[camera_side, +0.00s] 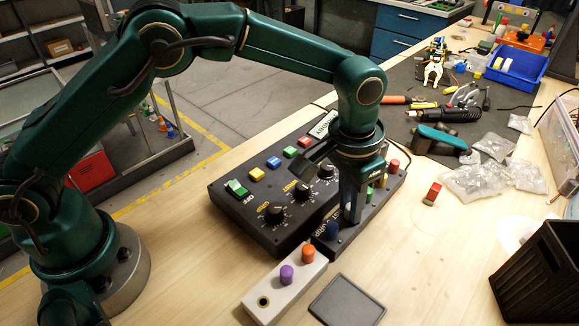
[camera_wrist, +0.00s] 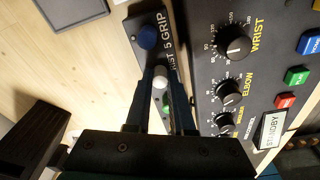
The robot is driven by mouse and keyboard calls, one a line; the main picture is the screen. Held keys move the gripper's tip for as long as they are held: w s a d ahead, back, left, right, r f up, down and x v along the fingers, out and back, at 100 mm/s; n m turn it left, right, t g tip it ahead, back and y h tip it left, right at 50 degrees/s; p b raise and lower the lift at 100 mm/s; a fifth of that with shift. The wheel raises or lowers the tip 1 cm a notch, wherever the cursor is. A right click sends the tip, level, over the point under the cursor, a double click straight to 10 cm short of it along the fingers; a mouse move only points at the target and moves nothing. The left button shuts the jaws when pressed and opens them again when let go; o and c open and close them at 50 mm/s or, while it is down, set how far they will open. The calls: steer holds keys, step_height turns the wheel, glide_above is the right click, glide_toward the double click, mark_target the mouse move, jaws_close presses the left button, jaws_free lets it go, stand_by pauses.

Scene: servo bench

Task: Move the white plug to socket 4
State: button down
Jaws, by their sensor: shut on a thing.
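The white plug (camera_wrist: 160,77) shows between the fingertips in the wrist view. My gripper (camera_side: 352,220) is shut on it, low over the dark socket strip (camera_side: 347,237). The plug is hidden behind the fingers in the side view. In the wrist view a blue plug (camera_wrist: 147,36) stands in the strip's end near the lettering "5 GRIP". Part of the lettering "IST" shows beside the white plug. A green plug (camera_wrist: 168,112) shows between my fingers farther along the strip. I cannot tell whether the white plug is seated in a socket or just above one.
A control box with knobs (camera_side: 275,214) stands close beside the strip. A grey block (camera_side: 285,287) holds purple and orange plugs and has an empty hole. A dark flat tray (camera_side: 347,302), a red block (camera_side: 433,193) and a black bin (camera_side: 540,275) stand nearby.

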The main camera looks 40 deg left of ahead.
steer(key=c, duration=0.7)
jaws_free()
steer(key=shift+r, duration=3.55)
